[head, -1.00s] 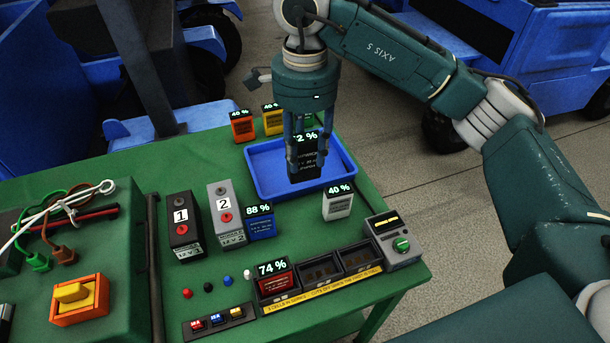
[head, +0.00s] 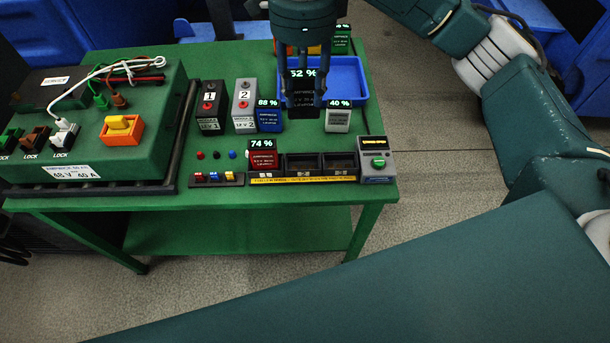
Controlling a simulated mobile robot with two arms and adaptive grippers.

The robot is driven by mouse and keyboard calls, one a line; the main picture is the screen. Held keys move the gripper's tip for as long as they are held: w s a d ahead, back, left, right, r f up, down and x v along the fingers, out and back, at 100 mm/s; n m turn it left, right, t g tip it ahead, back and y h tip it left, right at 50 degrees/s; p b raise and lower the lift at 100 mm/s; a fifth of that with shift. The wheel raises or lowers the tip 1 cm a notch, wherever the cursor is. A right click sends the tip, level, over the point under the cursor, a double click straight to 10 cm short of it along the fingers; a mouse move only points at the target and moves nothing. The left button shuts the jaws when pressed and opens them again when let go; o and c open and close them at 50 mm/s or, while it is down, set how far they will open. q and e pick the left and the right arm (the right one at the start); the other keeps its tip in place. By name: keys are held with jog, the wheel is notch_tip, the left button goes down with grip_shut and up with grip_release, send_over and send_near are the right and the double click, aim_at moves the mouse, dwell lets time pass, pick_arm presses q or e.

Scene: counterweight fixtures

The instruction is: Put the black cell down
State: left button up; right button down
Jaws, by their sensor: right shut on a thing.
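My right gripper (head: 304,101) points down at the back right of the green table and is shut on the black cell (head: 303,88). The cell is upright and its label reads 52 %. It overlaps the front rim of the blue tray (head: 350,92) in the head view, with its lower end showing in front of that rim. I cannot tell whether its base touches anything. My left gripper is not in view.
A blue 88 % cell (head: 269,120) and a white 40 % cell (head: 338,118) stand either side of the held cell. A charger rack (head: 303,179) with a red 74 % cell (head: 263,158) and two empty bays is in front. Other cells stand behind the tray.

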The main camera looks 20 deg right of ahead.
aim_at(302, 114)
notch_tip(302, 114, down, 3)
jog(key=shift+a, duration=0.15)
jog(key=f+p, duration=0.1)
jog(key=f, duration=0.3)
jog(key=shift+w+f+p, duration=0.15)
jog(key=shift+w+p, duration=0.05)
jog(key=shift+p, duration=0.2)
notch_tip(302, 114, down, 12)
jog(key=p, duration=0.3)
jog(key=shift+s+f, duration=0.1)
jog(key=shift+f, duration=0.4)
jog(key=c, duration=1.6)
grip_release()
jog(key=shift+f, duration=0.1)
jog(key=shift+c, duration=0.2)
jog(key=o, duration=0.4)
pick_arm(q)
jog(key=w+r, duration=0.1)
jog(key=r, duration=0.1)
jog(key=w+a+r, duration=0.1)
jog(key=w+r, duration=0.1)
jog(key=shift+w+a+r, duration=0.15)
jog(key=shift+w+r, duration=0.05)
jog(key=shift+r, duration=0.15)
pick_arm(e)
jog(key=shift+o, duration=0.2)
